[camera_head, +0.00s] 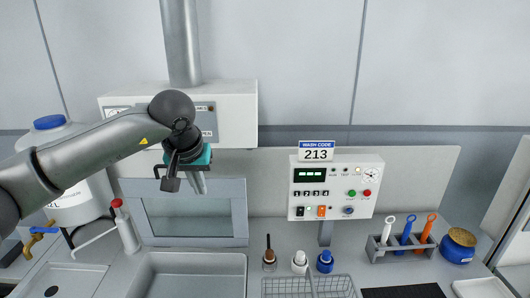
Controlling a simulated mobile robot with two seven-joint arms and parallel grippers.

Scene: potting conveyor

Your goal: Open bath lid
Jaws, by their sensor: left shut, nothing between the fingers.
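The bath (190,255) is a grey basin at the lower left of the middle, cut off by the bottom edge of the head view. Its inside shows from above. The lid (187,218), a grey frame with a glassy pane, stands raised behind the basin, leaning near upright toward the back wall. My left gripper (171,184) hangs in front of the lid's upper edge, its fingers shut and empty. I cannot tell whether it touches the lid. My right gripper is not in view.
Small bottles (300,262) and a wire basket (285,287) sit right of the bath. A tool rack (385,252) and blue jar (458,246) are further right. A white tank (75,205) stands left.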

